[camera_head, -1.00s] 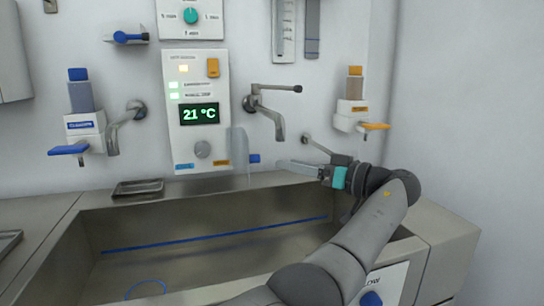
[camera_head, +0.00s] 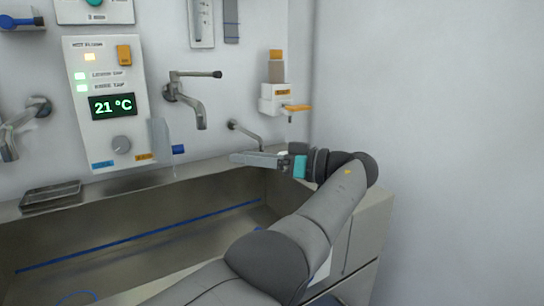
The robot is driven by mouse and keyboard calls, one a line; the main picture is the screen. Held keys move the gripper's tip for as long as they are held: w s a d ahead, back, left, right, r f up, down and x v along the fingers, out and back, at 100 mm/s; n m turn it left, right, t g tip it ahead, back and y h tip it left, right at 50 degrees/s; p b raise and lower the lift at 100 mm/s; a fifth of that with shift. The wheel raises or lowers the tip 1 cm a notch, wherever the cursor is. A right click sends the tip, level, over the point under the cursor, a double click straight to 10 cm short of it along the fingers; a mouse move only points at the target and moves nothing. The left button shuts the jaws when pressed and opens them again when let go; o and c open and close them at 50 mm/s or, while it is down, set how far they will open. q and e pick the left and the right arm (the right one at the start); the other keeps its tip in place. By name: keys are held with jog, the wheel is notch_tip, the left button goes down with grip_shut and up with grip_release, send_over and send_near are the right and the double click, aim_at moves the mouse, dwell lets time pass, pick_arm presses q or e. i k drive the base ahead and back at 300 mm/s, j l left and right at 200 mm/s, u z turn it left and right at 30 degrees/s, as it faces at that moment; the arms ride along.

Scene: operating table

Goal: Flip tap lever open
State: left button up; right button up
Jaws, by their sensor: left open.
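A wall tap (camera_head: 185,97) with a downturned spout is in the upper middle of the head view. Its long lever (camera_head: 197,74) sticks out to the right above the spout, nearly level, with a dark tip. My left gripper (camera_head: 240,158) is below and to the right of this tap, over the sink's back edge. Its grey fingers point left, and it is open with nothing seen between them. It is clear of the lever. A second tap (camera_head: 15,130) is partly cut off at the left edge. My right gripper is not in view.
A control panel (camera_head: 105,60) reading 21 °C is left of the tap. A dispenser with an orange lever (camera_head: 296,108) and a thin pipe (camera_head: 245,133) are on the wall near my arm. The steel sink (camera_head: 120,250) is below; a small tray (camera_head: 50,195) sits on its ledge.

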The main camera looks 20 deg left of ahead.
aim_at(175, 76)
jog(key=l, duration=1.55)
jog(key=k, duration=0.05)
